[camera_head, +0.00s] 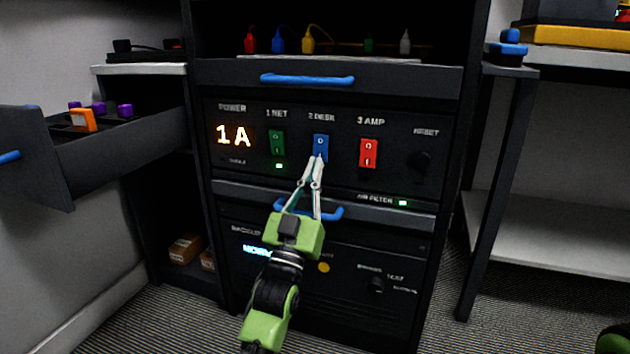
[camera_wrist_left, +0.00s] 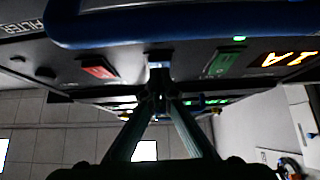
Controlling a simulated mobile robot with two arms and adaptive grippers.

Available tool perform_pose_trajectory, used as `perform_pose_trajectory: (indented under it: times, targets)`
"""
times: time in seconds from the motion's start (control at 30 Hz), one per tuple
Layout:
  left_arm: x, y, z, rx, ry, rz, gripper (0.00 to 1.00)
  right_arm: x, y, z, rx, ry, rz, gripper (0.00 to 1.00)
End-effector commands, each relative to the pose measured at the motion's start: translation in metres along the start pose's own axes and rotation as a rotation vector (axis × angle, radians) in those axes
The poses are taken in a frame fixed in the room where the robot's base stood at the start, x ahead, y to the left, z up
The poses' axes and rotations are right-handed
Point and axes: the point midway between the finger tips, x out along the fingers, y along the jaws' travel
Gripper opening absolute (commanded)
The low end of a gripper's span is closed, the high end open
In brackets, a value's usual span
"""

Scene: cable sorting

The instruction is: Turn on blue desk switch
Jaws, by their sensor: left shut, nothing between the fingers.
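The blue desk switch (camera_head: 320,145) sits in the middle of the power panel (camera_head: 400,180), under the label "2 DESK". Its lower part is hidden behind my fingertips. My left gripper (camera_head: 317,158) is shut and empty, with its tips at the lower half of the blue switch. Whether they touch it I cannot tell. In the left wrist view the fingers of my left gripper (camera_wrist_left: 158,88) come together in front of the panel, and the blue switch (camera_wrist_left: 158,65) shows just beyond the tips.
A green switch (camera_head: 277,142) with a lit lamp below it is left of the blue one, and a red switch (camera_head: 368,153) is right of it. The display (camera_head: 233,135) reads "1 A". Blue handles (camera_head: 307,79) stick out above and below the panel. An open drawer (camera_head: 120,148) juts out left.

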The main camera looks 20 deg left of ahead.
Motion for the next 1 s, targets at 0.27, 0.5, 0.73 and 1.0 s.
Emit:
perform_pose_trajectory:
  times: [0.27,0.5,0.73,1.0]
  targets:
    - [0.005,0.000,0.004,0.000,-0.001,0.000,0.00,-0.004,-0.001,-0.002,0.000,0.001,-0.001,0.38]
    - [0.006,0.000,0.004,0.000,-0.001,0.000,0.00,-0.001,-0.001,-0.001,0.000,0.001,-0.001,0.38]
    - [0.009,0.000,0.012,-0.001,0.011,0.000,0.00,0.007,0.001,0.001,0.000,0.004,-0.002,0.38]
    - [0.009,0.000,0.012,0.000,0.010,0.000,0.00,0.008,0.001,0.003,0.000,0.000,-0.001,0.38]
